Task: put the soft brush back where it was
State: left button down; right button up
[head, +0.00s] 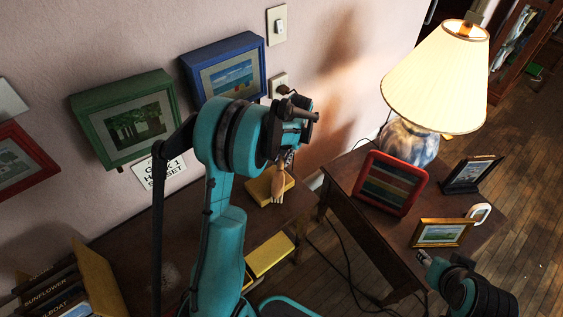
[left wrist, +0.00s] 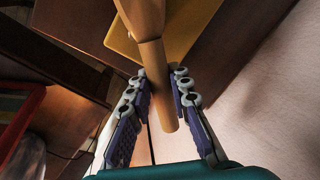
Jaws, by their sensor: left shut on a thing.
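The soft brush (head: 278,184), a pale wooden piece, hangs below my left gripper (head: 287,150) in the head view. In the left wrist view my left gripper (left wrist: 162,110) is shut on the handle of the brush (left wrist: 157,75), and its wider part points away toward a yellow flat thing (left wrist: 185,25). In the head view this yellow thing (head: 258,190) lies on the dark table, behind or under the brush; I cannot tell whether they touch. The bristles are not clearly seen. My right gripper (head: 428,260) is at the lower right, its jaws too small to judge.
A green frame (head: 122,148) and a blue frame (head: 238,78) hang on the wall. Books (head: 60,290) stand at the lower left. A side table (head: 343,178) holds a lamp (head: 412,130), a red frame (head: 388,180) and a gold frame (head: 440,233). A yellow block (head: 268,254) shows lower down.

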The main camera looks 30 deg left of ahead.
pick_arm(q)
jog(key=c, duration=1.4)
grip_release()
jog(key=shift+r, duration=0.1)
jog(key=s+p+v, duration=0.1)
jog(key=p+v, duration=0.3)
jog(key=v, duration=0.8)
jog(key=s+d+r+m+t+h, duration=0.1)
jog(key=s+d+r+m+t, duration=0.25)
jog(key=s+d+r, duration=0.55)
jog(key=s+d+t, duration=0.1)
jog(key=s, duration=0.2)
jog(key=s+d+f+m+t, duration=0.1)
jog(key=s+t, duration=0.1)
jog(key=s, duration=0.2)
jog(key=s+d+f+t+h, duration=0.1)
jog(key=s, duration=0.2)
jog(key=shift+s+t, duration=0.25)
jog(key=shift+s, duration=0.1)
